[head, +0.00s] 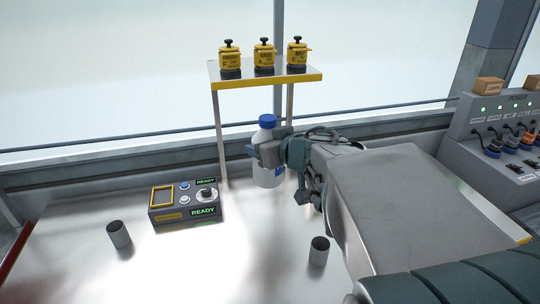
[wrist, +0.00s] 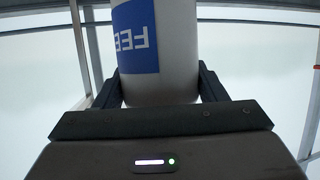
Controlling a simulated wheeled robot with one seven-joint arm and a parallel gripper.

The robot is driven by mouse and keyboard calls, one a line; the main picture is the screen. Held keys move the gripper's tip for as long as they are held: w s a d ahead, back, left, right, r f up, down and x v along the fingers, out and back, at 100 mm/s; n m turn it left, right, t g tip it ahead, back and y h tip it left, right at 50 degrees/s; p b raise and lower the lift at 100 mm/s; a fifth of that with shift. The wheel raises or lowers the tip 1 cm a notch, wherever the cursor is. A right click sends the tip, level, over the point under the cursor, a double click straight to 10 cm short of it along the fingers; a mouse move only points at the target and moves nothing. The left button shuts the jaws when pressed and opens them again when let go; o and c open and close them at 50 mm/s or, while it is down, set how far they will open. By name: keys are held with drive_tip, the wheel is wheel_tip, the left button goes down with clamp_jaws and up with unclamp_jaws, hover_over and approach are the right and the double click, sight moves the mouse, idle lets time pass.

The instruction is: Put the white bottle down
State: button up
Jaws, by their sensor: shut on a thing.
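The white bottle (head: 268,177) has a blue cap and stands upright at the back of the metal table (head: 180,255), beside the raised shelf. My gripper (head: 262,151) is shut around its upper body from the right. In the wrist view the bottle (wrist: 178,75) shows a blue label with white letters, and the gripper's fingers (wrist: 160,88) sit on both sides of it. I cannot tell whether the bottle's base touches the table. Part of its body is hidden behind the gripper.
A control box (head: 185,201) with READY displays sits left of the bottle. Grey cups stand at the front left (head: 119,235) and front middle (head: 319,251). A raised shelf (head: 265,77) holds three yellow containers. A panel with cables (head: 505,135) is at right.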

drive_tip(key=s+a+f+n+g+y+b, duration=0.1)
drive_tip(key=a+f+n+g+y+b, duration=0.1)
drive_tip(key=a+f, duration=0.6)
drive_tip(key=s+a+f+n+g+y+b, duration=0.2)
drive_tip(key=a+f, duration=0.5)
drive_tip(key=f, duration=0.8)
drive_tip(key=shift+a+f+n+g+y, duration=0.4)
drive_tip(key=shift+n+y, duration=0.3)
drive_tip(key=shift+n, duration=0.5)
drive_tip(key=shift+f+b, duration=0.15)
drive_tip(key=shift+b, duration=0.2)
drive_tip(key=o, duration=1.4)
drive_tip(key=shift+s, duration=0.1)
drive_tip(key=shift+c, duration=0.2)
drive_tip(key=p+v, duration=0.2)
drive_tip(key=v, duration=1)
drive_tip(key=shift+r, duration=0.35)
